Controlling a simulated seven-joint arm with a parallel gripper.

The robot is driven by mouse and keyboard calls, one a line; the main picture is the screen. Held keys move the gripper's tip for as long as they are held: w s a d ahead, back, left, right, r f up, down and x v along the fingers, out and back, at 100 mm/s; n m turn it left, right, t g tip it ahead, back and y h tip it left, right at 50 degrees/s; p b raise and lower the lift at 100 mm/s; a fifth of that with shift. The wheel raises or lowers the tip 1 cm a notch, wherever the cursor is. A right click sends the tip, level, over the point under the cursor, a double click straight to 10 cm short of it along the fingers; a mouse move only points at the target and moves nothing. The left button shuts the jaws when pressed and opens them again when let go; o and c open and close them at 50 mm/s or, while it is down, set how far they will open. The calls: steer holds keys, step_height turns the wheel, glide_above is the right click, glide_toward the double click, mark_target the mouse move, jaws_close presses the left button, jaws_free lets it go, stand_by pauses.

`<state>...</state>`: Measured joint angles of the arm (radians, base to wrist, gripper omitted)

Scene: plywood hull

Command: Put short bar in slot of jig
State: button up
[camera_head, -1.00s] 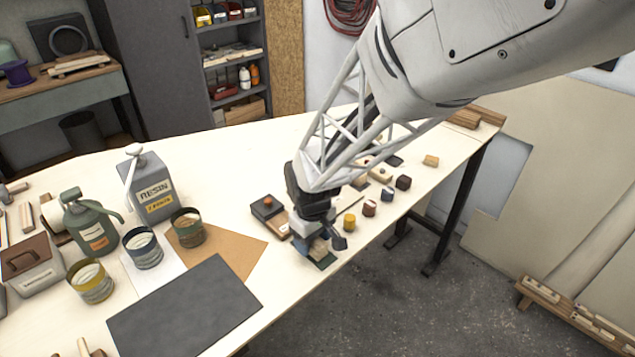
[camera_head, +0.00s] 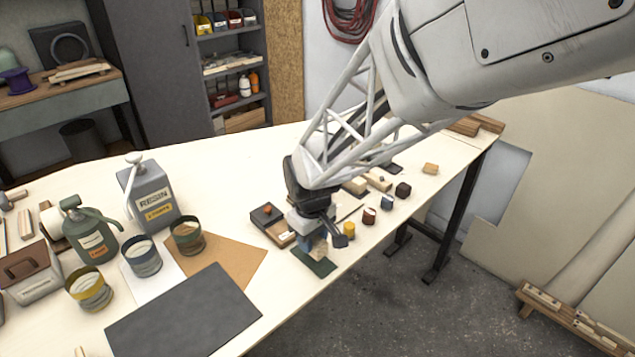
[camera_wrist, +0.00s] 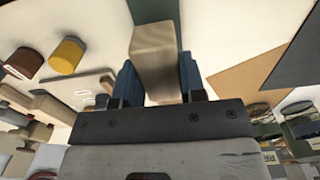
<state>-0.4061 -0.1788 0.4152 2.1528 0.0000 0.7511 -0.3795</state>
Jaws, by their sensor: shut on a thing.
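My gripper (camera_head: 313,238) is shut on a short pale wooden bar (camera_wrist: 153,55). The bar sits between the two blue fingers in the wrist view and sticks out past their tips. In the head view the bar (camera_head: 320,252) shows small beneath the gripper, over a dark green mat (camera_head: 313,264) near the table's front edge. It appears a little above the mat. A dark block with an orange knob and a wooden part (camera_head: 270,223) lies just left of the gripper; I cannot tell whether it is the jig. No slot shows clearly.
Small yellow (camera_head: 349,230), red-brown (camera_head: 369,215), blue (camera_head: 387,201) and black (camera_head: 403,190) pieces stand right of the gripper. Wooden blocks (camera_head: 378,180) lie behind them. Cans, a resin container (camera_head: 150,195) and a dark sheet (camera_head: 185,312) fill the left.

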steer(key=s+d+r, duration=0.1)
steer(key=s+d, duration=0.2)
steer(key=s, duration=0.4)
steer(key=s+d+r, duration=0.1)
steer(key=s+d, duration=0.2)
steer(key=s, duration=0.4)
steer(key=shift+s, duration=0.4)
stand_by(0.4)
steer(key=w+a, duration=0.3)
steer(key=w, duration=1.6)
steer(key=shift+w+r, duration=0.15)
steer(key=shift+r, duration=0.3)
steer(key=w+a, duration=0.1)
steer(key=w, duration=0.4)
steer(key=w+a+f, duration=0.1)
steer(key=w+a, duration=0.1)
steer(key=w, duration=0.3)
steer(key=w+a, duration=0.1)
steer(key=w, duration=0.4)
steer(key=shift+w+a+f, duration=0.15)
steer(key=shift+a+f, duration=0.1)
steer(key=shift+a, duration=0.15)
steer(key=shift+f, duration=1.75)
